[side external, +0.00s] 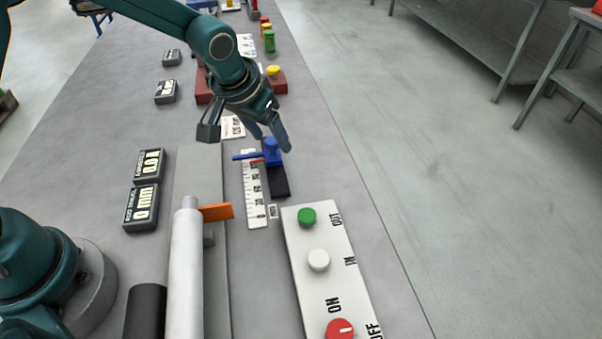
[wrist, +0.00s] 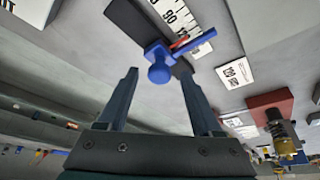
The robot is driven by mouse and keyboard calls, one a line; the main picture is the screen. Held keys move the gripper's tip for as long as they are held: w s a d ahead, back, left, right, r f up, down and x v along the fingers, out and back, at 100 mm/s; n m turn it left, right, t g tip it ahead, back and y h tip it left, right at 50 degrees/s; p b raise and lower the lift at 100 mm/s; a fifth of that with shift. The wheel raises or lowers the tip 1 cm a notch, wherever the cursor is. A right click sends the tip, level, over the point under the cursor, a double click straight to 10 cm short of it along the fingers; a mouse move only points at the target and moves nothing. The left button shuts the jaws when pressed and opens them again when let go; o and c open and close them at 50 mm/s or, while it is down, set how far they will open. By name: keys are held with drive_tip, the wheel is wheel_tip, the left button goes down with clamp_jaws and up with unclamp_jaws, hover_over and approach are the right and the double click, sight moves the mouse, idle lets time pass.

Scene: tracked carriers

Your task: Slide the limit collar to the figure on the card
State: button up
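The blue limit collar (side external: 272,153) with its round knob sits on a dark rail (side external: 279,184), towards the rail's far end. A blue arm with a red mark reaches from it across the white printed scale (side external: 255,195). My gripper (side external: 270,137) is open above the collar, fingers pointing down. In the wrist view the collar (wrist: 160,66) shows between and beyond the spread fingertips (wrist: 158,75), with gaps on both sides. A white card (wrist: 235,73) lies past the scale's far end; its figure looks like 120 mm, but is small. It is partly hidden in the side view (side external: 232,128).
A white panel (side external: 321,270) with green, white and red buttons stands at the near right. Two dark readouts (side external: 141,208) stand further left. Red-brown blocks (side external: 277,82) stand behind.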

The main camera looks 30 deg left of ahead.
drive_tip(key=shift+v, duration=2.6)
